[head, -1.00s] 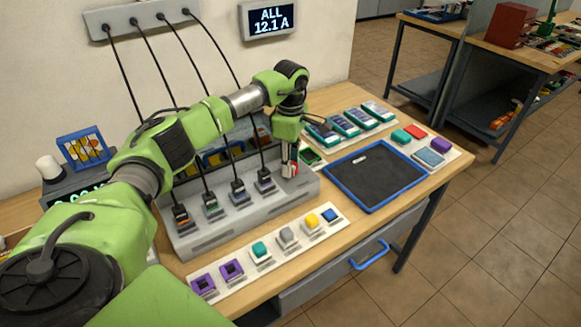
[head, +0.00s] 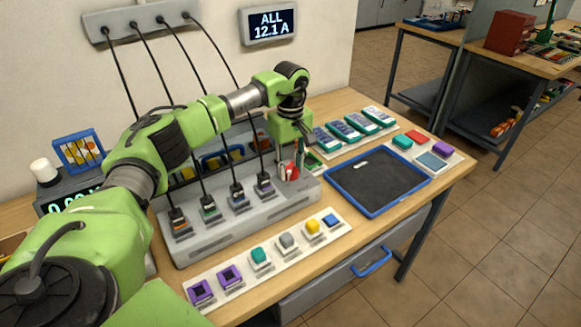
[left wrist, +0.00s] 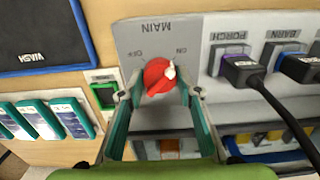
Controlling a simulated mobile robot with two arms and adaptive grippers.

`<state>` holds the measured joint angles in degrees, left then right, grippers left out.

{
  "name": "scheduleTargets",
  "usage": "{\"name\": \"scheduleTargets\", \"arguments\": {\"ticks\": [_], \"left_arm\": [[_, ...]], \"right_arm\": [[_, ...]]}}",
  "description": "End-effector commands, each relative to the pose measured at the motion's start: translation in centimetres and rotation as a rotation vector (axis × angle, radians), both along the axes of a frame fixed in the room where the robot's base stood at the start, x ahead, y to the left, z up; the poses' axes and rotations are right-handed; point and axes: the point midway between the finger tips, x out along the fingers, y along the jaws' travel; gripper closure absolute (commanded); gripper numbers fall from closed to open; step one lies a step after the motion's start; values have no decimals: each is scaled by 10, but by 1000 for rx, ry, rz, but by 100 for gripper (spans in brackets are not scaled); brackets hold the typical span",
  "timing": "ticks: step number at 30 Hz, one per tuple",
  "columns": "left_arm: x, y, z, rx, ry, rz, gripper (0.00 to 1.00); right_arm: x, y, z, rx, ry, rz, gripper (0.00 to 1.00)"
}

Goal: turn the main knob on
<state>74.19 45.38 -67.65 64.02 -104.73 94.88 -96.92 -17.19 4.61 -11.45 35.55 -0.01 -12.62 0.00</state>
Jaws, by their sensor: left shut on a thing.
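The red main knob (left wrist: 158,76) is on the grey power box (head: 250,213), under the word MAIN in the left wrist view. Its white mark points toward the ON side, away from OFF. The knob also shows red in the head view (head: 291,174), at the right end of the box. My left gripper (left wrist: 158,94) is shut on the knob, one finger on each side of it. In the head view my left gripper (head: 290,162) comes down on the knob from above. My right gripper is out of view.
Several black plugs with cables stand in the box, left of the knob. A dark blue-edged mat (head: 376,181) lies to the right. A strip of coloured blocks (head: 270,262) lies in front. The wall display (head: 268,23) reads ALL 12.1 A.

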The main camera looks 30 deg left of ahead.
Motion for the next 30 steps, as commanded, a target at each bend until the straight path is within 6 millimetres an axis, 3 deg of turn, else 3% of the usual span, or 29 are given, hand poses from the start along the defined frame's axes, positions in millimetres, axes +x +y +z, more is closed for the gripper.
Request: {"name": "scheduleTargets", "arguments": {"ticks": [13,14,15,16,26,30], "left_arm": [[2,1,3,0,-8,-11,90],[2,1,3,0,-8,-11,66],[2,0,3,0,-8,-11,55],[2,0,3,0,-6,-11,51],[1,0,2,0,-3,-10,51],[1,0,13,0,-4,-10,51]], "right_arm": [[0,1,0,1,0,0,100],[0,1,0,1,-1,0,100],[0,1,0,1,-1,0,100],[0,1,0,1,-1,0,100],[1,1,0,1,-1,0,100],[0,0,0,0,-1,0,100]]}}
